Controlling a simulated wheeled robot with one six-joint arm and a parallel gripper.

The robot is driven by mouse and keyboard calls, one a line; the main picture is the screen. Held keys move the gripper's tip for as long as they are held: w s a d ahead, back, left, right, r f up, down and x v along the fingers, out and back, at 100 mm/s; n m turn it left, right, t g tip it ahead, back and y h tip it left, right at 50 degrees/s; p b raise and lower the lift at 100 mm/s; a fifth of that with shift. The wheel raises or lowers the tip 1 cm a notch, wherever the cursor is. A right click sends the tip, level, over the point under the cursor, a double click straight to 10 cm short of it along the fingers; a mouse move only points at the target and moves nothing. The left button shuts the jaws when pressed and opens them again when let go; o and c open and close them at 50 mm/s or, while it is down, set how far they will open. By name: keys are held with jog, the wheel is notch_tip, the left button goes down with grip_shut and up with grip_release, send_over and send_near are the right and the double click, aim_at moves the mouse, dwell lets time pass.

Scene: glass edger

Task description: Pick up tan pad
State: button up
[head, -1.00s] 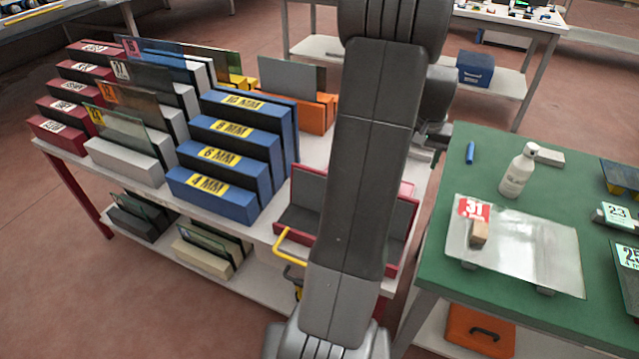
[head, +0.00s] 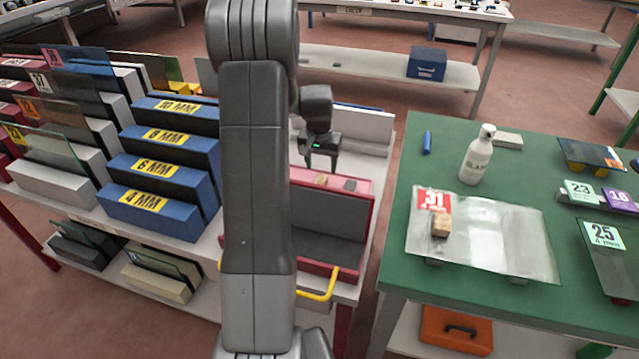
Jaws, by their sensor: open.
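My gripper (head: 321,166) is open and empty, with its fingers pointing down above the far part of the red tray (head: 366,235). A small tan pad (head: 322,180) lies there just below the fingertips, apart from them as far as I can tell. A dark grey pad (head: 350,185) lies to its right. Another tan, wood-like block (head: 440,224) sits on the glass sheet marked 31 on the green table, well to the right of my gripper.
Blue blocks marked in MM (head: 150,213) and glass racks stand left. The green table (head: 400,262) holds a white bottle (head: 477,155), a blue marker (head: 427,142), a white block (head: 508,139) and labelled glass pieces. A yellow handle (head: 318,296) sticks out in front of the tray.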

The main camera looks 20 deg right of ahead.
aim_at(321, 179)
jog(key=f, duration=0.5)
jog(key=shift+w+f, duration=0.35)
jog(key=c, duration=1)
